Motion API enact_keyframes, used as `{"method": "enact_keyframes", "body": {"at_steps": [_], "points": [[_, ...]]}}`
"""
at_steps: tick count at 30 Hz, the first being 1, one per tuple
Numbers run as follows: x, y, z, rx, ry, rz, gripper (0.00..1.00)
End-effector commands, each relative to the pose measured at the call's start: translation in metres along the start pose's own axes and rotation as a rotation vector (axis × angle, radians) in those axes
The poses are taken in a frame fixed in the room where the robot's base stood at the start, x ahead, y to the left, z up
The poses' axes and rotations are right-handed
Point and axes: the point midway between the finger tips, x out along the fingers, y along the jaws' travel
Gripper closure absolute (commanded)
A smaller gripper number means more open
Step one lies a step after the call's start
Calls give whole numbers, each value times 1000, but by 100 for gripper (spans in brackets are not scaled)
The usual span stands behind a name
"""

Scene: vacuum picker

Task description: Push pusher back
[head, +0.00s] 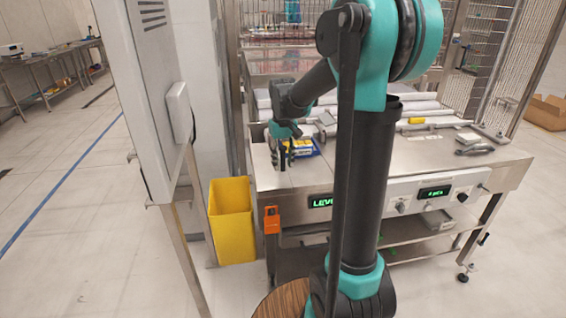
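My gripper (283,160) hangs low over the left end of the metal worktable (425,165), pointing down. Its fingers are small and dark here, and I cannot tell whether they are open or shut. A blue and yellow box (304,148) sits just to the right of the fingers; I cannot tell whether they touch. A long pale bar with a yellow piece (416,121) lies across the table's back right. I cannot tell for certain which part is the pusher; my arm hides the middle of the table.
A yellow bin (232,220) stands on the floor left of the table. A tall white cabinet (150,90) rises at the left. A dark handled tool (475,150) lies on the table's right side. Wire fencing (490,60) stands behind.

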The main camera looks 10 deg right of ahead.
Motion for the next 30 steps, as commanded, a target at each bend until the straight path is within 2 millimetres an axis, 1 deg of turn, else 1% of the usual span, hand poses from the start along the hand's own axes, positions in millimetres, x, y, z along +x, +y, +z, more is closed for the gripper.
{"method": "enact_keyframes", "body": {"at_steps": [3,10,11,19,30], "points": [[4,0,0,0,0,0,64],[4,0,0,0,0,0,64],[4,0,0,0,0,0,67],[4,0,0,0,0,0,100],[4,0,0,0,0,0,100]]}}
